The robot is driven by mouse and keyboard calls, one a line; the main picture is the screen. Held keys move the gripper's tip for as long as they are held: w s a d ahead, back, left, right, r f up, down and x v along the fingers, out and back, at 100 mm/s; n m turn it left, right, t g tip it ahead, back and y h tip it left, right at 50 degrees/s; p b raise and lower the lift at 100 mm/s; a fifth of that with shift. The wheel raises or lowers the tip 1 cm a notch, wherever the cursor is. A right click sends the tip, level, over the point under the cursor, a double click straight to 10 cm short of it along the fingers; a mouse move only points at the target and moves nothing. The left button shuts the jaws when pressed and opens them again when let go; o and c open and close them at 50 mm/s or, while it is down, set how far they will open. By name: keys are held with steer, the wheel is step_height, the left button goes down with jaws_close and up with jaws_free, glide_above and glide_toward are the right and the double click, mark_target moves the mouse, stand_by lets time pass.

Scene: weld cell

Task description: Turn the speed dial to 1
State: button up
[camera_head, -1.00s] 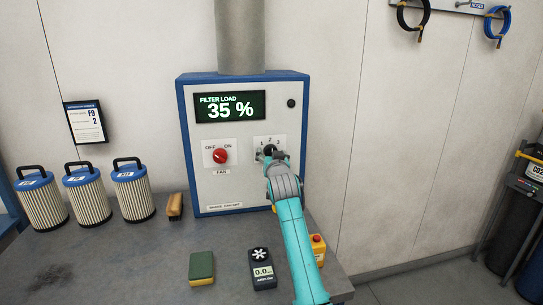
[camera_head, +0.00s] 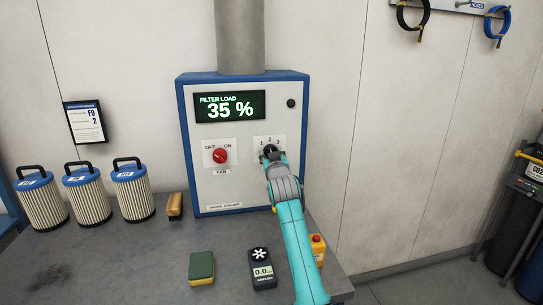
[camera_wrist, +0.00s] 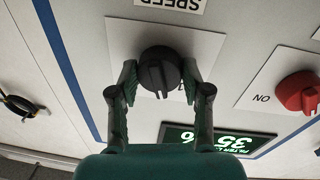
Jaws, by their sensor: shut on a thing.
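The black speed dial (camera_wrist: 160,70) is on a white plate marked 1, 2 and 3 on the cabinet front. My gripper (camera_wrist: 160,76) has one finger on each side of the dial and is shut on it. In the wrist view, which is upside down, the dial's ridge points down the picture, toward the display side. A mark beside the dial is partly hidden by a finger. In the head view my gripper (camera_head: 271,154) covers most of the dial, so its exact setting is hard to read there.
The cabinet (camera_head: 240,188) has a display (camera_head: 230,107) reading filter load 35 %. A red fan switch (camera_head: 219,156) is left of the dial. A sponge (camera_head: 201,268), a meter (camera_head: 262,270) and a yellow box with a red button (camera_head: 318,249) are on the bench below.

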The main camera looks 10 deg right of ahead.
steer(key=n, duration=0.5)
steer(key=shift+n, duration=0.4)
stand_by(0.3)
steer(key=o, duration=1.2)
steer(key=s, duration=1.2)
steer(key=shift+a+f, duration=0.35)
steer(key=shift+f, duration=0.05)
